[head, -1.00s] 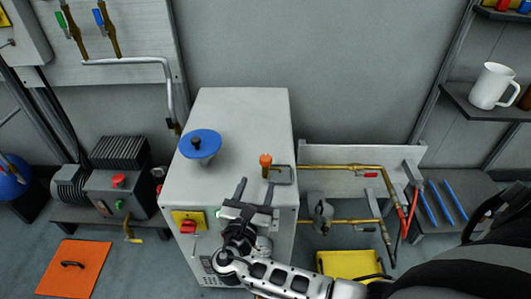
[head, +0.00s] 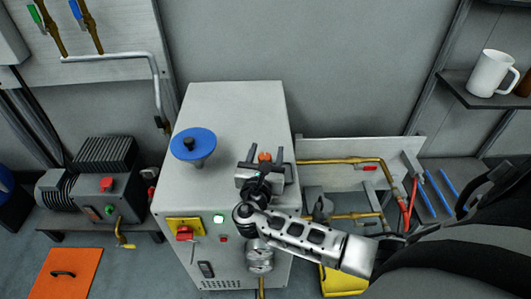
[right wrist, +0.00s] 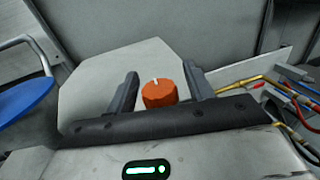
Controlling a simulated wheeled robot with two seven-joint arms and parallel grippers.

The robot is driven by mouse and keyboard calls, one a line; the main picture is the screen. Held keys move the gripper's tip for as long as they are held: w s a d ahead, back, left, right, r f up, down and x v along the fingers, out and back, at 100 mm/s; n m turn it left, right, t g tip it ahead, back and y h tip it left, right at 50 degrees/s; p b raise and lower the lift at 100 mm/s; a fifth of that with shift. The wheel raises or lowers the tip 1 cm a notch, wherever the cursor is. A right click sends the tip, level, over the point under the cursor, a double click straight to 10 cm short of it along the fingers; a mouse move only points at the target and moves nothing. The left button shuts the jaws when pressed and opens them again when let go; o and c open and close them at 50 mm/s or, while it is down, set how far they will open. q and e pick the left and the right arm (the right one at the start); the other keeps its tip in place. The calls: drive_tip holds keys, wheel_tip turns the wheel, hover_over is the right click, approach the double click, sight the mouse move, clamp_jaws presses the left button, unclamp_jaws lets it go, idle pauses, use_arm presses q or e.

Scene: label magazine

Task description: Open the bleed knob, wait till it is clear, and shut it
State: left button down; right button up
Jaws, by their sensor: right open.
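The orange bleed knob (head: 264,157) stands on top of the grey cabinet (head: 235,105), near its right edge. In the right wrist view the knob (right wrist: 159,93) shows a white mark on its top. My right gripper (head: 261,158) is open, with one finger to each side of the knob. In the right wrist view the fingers of the gripper (right wrist: 160,90) stand apart from the knob, with a gap on both sides. The lower part of the knob is hidden in the head view by the gripper body. My left gripper is not in view.
A yellow panel with a red switch (head: 184,233) and a lit green lamp (head: 218,219) are on the front. Brass pipes (head: 340,161) run at the right. The cabinet top behind the knob is clear.

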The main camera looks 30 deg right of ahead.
drive_tip(key=c, duration=1)
